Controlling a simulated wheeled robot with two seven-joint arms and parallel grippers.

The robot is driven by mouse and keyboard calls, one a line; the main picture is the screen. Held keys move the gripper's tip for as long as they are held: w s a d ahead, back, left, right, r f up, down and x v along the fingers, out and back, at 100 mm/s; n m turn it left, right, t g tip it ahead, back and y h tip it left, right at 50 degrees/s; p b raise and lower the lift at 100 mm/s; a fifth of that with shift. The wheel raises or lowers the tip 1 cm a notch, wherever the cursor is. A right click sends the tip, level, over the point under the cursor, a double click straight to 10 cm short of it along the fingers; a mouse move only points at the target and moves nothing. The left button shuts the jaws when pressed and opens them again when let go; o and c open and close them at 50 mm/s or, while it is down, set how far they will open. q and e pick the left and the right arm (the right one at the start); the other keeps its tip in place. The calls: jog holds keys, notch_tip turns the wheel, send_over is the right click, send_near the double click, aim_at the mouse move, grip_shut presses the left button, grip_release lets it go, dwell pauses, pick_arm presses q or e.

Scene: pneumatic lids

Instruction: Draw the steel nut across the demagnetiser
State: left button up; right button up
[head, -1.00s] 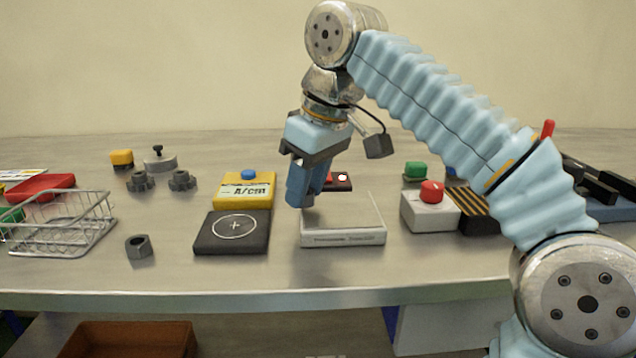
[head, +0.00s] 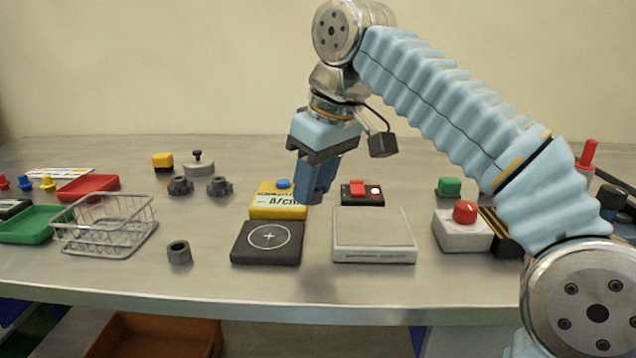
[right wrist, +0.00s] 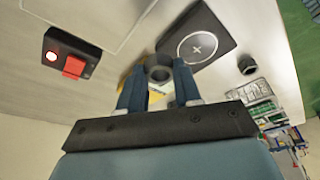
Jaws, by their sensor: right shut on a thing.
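My right gripper (head: 316,198) is shut on a dark grey steel nut (right wrist: 158,70), which shows between the fingertips in the right wrist view. The gripper hangs above the bench, by the left edge of a flat pale plate unit (head: 374,228), which looks like the demagnetiser. Behind that unit is a small black box with a red switch (head: 357,187) and a lit lamp. My left gripper is not in view.
A dark pad with a circled cross (head: 268,243) lies left of the plate, before a yellow A/cm meter (head: 277,208). A second nut (head: 179,252), a wire basket (head: 105,228) and coloured trays lie left. A white box with a red knob (head: 462,232) stands right.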

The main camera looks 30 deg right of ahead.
jog(key=shift+r, duration=1.5)
